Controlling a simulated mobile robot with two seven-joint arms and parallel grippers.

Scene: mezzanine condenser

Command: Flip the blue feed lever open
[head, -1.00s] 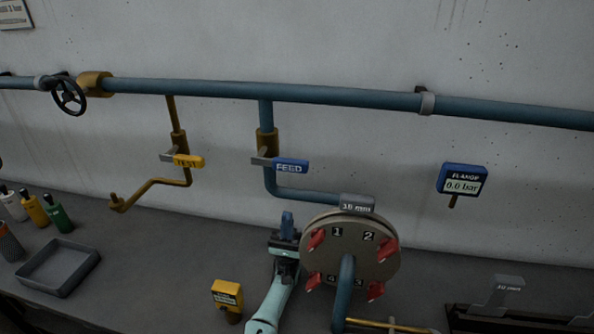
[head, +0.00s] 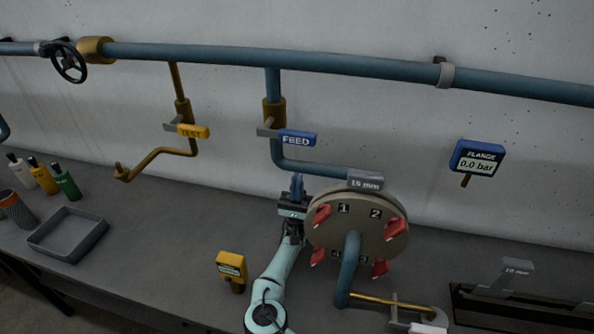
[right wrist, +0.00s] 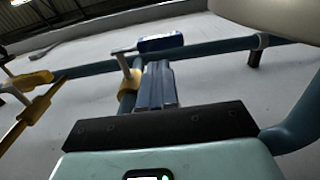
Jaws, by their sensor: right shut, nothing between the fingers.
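The blue FEED lever (head: 298,138) lies across its brass valve (head: 273,116) on the vertical blue branch pipe, pointing right in the head view. It also shows in the right wrist view (right wrist: 160,43), above and beyond my fingers. My right gripper (head: 297,183) is shut and empty, pointing up below the lever and left of the round flange. Its fingers (right wrist: 157,85) stand together in the right wrist view, apart from the lever. My left gripper is not in view.
The round flange (head: 335,230) with red clamps stands right of my right arm. A yellow TEST lever (head: 193,131) hangs to the left. The FLANGE gauge (head: 477,158) reads 0.0 bar.

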